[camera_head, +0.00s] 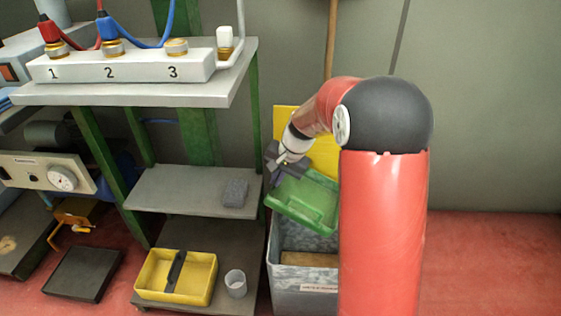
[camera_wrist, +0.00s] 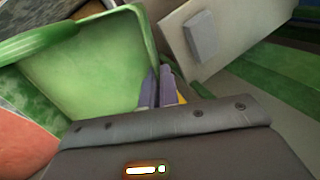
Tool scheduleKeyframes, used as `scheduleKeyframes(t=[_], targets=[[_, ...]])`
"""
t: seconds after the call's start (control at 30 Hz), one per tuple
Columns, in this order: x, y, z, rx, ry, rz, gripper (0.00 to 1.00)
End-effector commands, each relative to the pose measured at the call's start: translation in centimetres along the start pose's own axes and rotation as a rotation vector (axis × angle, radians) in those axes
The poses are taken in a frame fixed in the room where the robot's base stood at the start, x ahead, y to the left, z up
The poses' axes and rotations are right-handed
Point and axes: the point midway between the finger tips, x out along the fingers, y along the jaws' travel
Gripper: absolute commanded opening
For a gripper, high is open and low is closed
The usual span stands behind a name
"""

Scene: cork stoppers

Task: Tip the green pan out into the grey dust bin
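The green pan (camera_head: 305,199) is held tilted over the grey dust bin (camera_head: 305,301), its lower edge toward the bin's opening. It also fills the left of the wrist view (camera_wrist: 85,70), where its inner face shows no loose pieces. My gripper (camera_head: 276,172) is at the pan's upper left edge in the head view. In the wrist view the fingers (camera_wrist: 158,88) are close together at the pan's edge, shut on it. A brown piece (camera_head: 310,259) shows inside the bin. My arm hides the bin's right side.
A yellow panel (camera_head: 286,120) stands behind the bin. Left of it is a shelf (camera_head: 185,197) with a grey block (camera_head: 235,193). Below are a yellow tray (camera_head: 150,280) and a small cup (camera_head: 236,283). The red floor at right is clear.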

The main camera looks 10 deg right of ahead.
Motion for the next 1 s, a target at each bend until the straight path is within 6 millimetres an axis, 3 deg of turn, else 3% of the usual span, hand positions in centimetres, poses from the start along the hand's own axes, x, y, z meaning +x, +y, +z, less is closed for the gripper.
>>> scheduleKeyframes(t=[0.4, 1.0], targets=[[4.7, 0.0, 0.1, -0.004, -0.004, 0.285, 0.00], [5.5, 0.2, 0.0, 0.000, 0.000, 0.353, 0.00]])
